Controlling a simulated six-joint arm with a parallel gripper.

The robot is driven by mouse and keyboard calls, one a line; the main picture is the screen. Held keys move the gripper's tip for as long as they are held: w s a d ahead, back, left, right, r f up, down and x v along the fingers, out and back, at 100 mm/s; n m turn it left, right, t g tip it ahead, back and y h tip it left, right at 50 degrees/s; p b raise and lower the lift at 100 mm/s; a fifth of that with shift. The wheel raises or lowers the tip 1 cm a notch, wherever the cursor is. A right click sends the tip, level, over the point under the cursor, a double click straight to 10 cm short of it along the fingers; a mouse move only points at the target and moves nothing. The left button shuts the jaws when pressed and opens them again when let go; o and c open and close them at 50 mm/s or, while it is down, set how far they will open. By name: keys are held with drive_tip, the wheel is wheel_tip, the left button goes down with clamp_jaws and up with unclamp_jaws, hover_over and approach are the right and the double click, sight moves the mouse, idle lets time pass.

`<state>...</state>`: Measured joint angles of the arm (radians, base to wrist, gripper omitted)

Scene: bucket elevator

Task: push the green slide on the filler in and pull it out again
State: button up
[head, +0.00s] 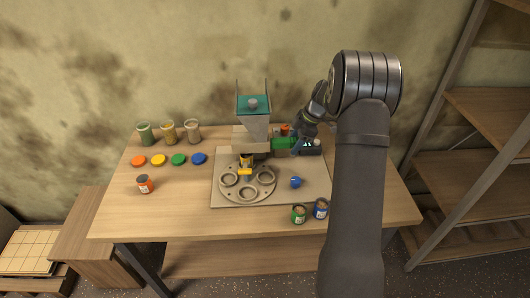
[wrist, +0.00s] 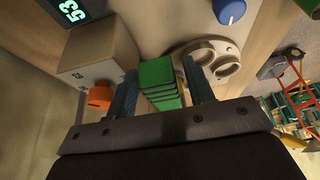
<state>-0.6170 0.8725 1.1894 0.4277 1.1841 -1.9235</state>
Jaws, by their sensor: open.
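The filler (head: 257,128) stands at the back of the grey base plate, a pale hopper under a teal lid. Its green slide (head: 284,143) sticks out to the right at the hopper's foot. In the wrist view the green slide (wrist: 160,82) shows as a ribbed green block between my two fingers. My gripper (wrist: 160,72) is open around it, with a small gap visible on the slide's left side. I cannot tell whether the right finger touches it. In the head view my gripper (head: 301,144) is at the slide's outer end, partly hidden by my arm.
A turntable (head: 249,184) with round holders lies in front of the filler, a blue knob (head: 295,182) to its right. A grey box with an orange knob (wrist: 100,95) and a lit display (wrist: 72,10) are close to my fingers. Jars and coloured lids stand left.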

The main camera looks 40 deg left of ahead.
drive_tip(key=shift+r, duration=0.1)
drive_tip(key=shift+v, duration=2.95)
wheel_tip(320, 180, up, 6)
drive_tip(key=f, duration=0.8)
drive_tip(key=shift+s+a+f, duration=0.35)
drive_tip(key=shift+a+f, duration=0.05)
drive_tip(key=shift+s+a+f, duration=0.2)
drive_tip(key=shift+f, duration=0.4)
